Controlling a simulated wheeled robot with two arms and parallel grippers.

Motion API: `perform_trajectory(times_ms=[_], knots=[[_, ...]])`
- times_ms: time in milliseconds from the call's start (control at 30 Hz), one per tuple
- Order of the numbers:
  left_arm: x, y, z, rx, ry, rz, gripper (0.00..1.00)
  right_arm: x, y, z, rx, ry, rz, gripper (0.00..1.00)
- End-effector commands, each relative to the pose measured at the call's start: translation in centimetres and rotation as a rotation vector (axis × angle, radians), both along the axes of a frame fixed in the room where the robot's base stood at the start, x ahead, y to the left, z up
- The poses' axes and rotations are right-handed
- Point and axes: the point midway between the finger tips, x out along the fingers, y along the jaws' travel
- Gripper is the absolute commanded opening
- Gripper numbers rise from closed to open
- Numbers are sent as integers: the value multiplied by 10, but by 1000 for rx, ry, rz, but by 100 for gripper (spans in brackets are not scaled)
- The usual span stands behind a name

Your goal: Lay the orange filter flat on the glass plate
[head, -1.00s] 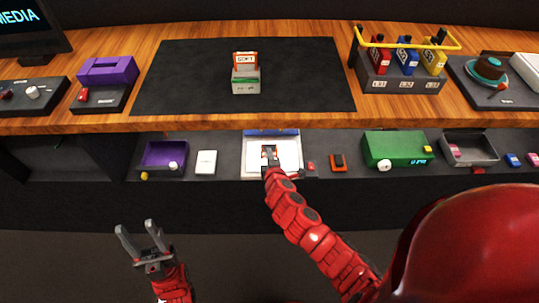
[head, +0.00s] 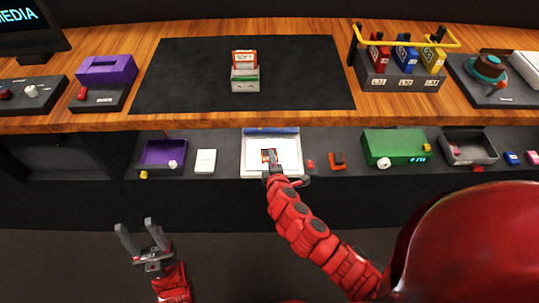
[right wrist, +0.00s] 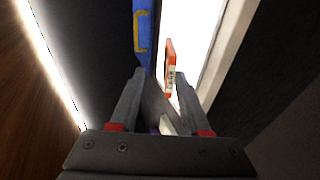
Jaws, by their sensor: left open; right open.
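The orange filter (head: 264,154) is a small orange-edged piece at the white, bright glass plate (head: 288,152) on the lower shelf. In the right wrist view the filter (right wrist: 170,68) shows nearly edge-on with a printed label, against the white plate (right wrist: 205,30). My right gripper (head: 271,157) is open above the plate. Its fingertips (right wrist: 160,76) are to either side of the filter in that view; I see no contact. In the head view, the gripper partly covers the filter. I cannot tell whether the filter lies fully flat. My left gripper (head: 135,228) is open and empty, low at the left.
A blue part (head: 271,130) stands along the plate's back edge. A white block (head: 205,161) and purple bin (head: 163,157) are to the left, an orange-and-black switch (head: 338,160) and green box (head: 397,148) to the right. The wooden counter (head: 200,122) overhangs behind.

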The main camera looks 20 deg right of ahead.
Motion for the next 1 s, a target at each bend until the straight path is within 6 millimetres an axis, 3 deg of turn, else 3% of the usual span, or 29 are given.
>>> perform_trajectory(times_ms=[400, 600, 1000], knots=[[0, 0, -2, 0, 0, 0, 50, -77, 12, 34, 1, -1, 3, 47], [0, 0, 0, 0, 0, 0, 50, -104, 16, 47, 0, -1, 3, 47], [0, 0, 0, 0, 0, 0, 50, -115, 17, 52, 0, 0, 0, 47]])
